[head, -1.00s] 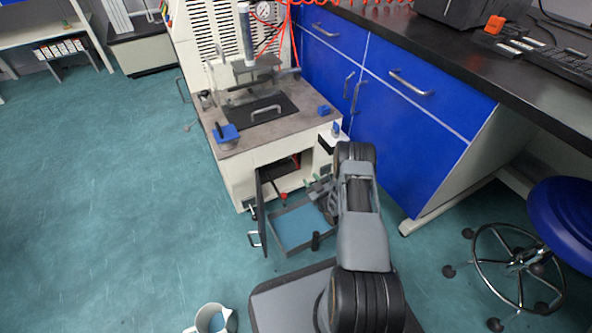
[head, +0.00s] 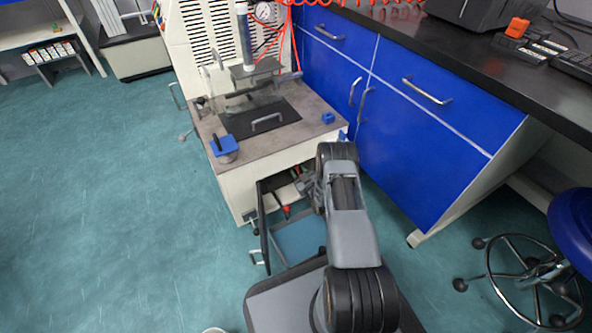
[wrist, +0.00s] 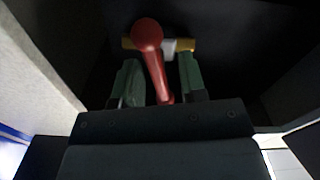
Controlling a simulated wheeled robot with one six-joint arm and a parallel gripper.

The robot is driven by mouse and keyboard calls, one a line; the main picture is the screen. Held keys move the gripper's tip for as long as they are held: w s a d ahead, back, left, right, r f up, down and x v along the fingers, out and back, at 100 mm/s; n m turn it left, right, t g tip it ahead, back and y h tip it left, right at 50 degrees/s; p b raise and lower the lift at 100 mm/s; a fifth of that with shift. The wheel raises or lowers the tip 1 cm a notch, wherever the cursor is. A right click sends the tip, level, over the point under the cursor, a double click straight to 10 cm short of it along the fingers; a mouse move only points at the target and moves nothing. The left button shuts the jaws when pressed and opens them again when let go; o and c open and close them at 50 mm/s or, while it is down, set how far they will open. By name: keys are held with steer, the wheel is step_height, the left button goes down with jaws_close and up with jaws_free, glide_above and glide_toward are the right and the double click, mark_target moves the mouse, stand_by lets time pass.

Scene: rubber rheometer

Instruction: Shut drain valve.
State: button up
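The drain valve shows in the wrist view as a red lever (wrist: 154,65) with a round knob, in front of a brass-coloured pipe (wrist: 186,44) inside a dark compartment. My gripper (wrist: 160,80) is open, one greenish finger on each side of the lever, with a gap to the right finger. Whether a finger touches the lever I cannot tell. In the head view my gripper (head: 306,185) is at the open lower compartment of the machine. A red knob (head: 286,210) shows left of and below it there; the rest of the valve is hidden or too small.
The compartment's dark door (head: 264,233) stands open on the left. A blue-bottomed tray (head: 298,240) lies below my gripper, partly covered by my base. Blue cabinets (head: 410,120) stand to the right, with a stool (head: 545,255) beyond. The floor at left is clear.

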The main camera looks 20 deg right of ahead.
steer(key=shift+w, duration=0.2)
steer(key=shift+c, duration=0.4)
jaws_close()
steer(key=shift+m, duration=1.6)
steer(key=shift+o, duration=0.4)
jaws_free()
